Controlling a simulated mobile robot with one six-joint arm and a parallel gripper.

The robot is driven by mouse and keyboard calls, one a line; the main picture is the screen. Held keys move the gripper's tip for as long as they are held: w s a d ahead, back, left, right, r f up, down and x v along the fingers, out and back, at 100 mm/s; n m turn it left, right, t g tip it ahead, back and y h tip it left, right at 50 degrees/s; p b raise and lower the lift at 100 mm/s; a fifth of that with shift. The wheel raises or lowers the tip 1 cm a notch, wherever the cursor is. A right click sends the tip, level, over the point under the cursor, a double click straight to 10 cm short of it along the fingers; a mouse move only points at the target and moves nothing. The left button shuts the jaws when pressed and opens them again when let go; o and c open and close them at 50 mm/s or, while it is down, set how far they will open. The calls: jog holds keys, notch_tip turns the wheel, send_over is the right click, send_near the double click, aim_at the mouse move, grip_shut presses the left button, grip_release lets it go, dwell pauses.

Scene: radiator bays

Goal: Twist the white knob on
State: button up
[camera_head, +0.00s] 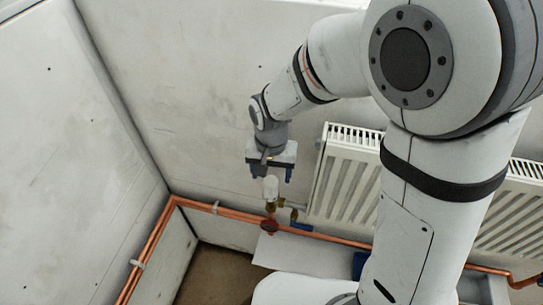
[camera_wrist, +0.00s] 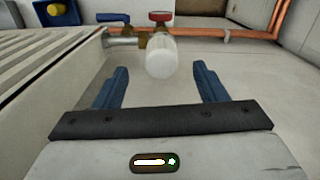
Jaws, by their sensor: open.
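The white knob (camera_head: 270,188) sits on a brass valve at the left end of the radiator, in the head view. It also shows in the wrist view (camera_wrist: 161,57) as a pale rounded cylinder. My gripper (camera_head: 271,176) is open and empty just above the knob in the head view. In the wrist view my gripper's blue fingers (camera_wrist: 161,78) stand apart, one to each side of the knob's line. The knob appears just beyond the fingertips, roughly midway between them. I cannot tell whether either finger touches it.
The white radiator (camera_head: 345,180) stands close to the right of the knob. A red handwheel (camera_head: 269,225) and a blue lever (camera_head: 301,227) sit below, by the copper pipe (camera_head: 235,213). A yellow knob on blue (camera_wrist: 56,10) shows at the wrist view's upper left. Open floor lies left.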

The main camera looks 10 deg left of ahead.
aim_at(271, 190)
jog(key=shift+w+a+f, duration=0.1)
jog(key=shift+w+f, duration=0.15)
jog(key=shift+f, duration=0.5)
notch_tip(271, 190, down, 6)
jog(key=shift+f+p, duration=0.25)
jog(key=shift+p, duration=0.1)
jog(key=shift+c, duration=0.2)
jog(key=c, duration=1.1)
jog(key=shift+s+f, duration=0.15)
